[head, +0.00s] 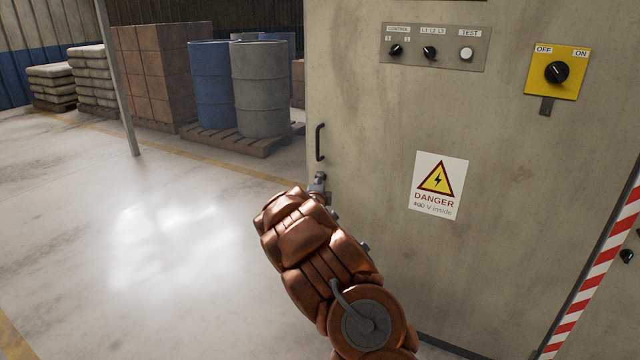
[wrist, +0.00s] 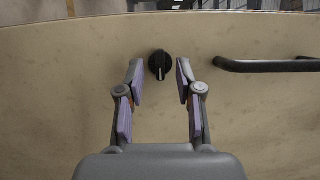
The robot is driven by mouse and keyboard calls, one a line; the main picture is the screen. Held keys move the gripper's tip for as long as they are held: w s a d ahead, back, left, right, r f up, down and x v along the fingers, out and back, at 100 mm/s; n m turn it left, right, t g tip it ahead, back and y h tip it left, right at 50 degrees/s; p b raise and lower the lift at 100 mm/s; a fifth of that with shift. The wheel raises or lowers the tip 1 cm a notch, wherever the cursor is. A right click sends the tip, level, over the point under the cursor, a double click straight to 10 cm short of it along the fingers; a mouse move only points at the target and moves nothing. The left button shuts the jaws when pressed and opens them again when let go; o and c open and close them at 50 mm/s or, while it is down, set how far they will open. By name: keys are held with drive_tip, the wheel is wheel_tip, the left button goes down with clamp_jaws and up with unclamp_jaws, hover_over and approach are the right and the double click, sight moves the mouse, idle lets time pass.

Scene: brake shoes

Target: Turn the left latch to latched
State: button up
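A small black knob (wrist: 160,63), which looks like the latch, sits on the beige cabinet door (wrist: 60,80) in the wrist view. Its raised grip lies along the picture's up-down direction, with a pale tip at the lower end. My gripper (wrist: 159,78) is open, with one finger on each side of the knob and a gap to both. I cannot tell whether the fingertips reach around it or stop short. In the head view my gripper (head: 318,186) is at the door's left edge, just below the door handle (head: 320,142), and the knob is hidden there.
The black handle also shows right of the fingers in the wrist view (wrist: 265,66). Higher on the cabinet are a control panel (head: 435,47), a yellow OFF/ON switch (head: 556,72) and a danger sign (head: 438,186). Barrels (head: 260,90) stand behind; the floor at left is clear.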

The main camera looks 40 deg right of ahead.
drive_tip(key=shift+w+d, duration=0.35)
drive_tip(key=shift+c, duration=0.4)
clamp_jaws()
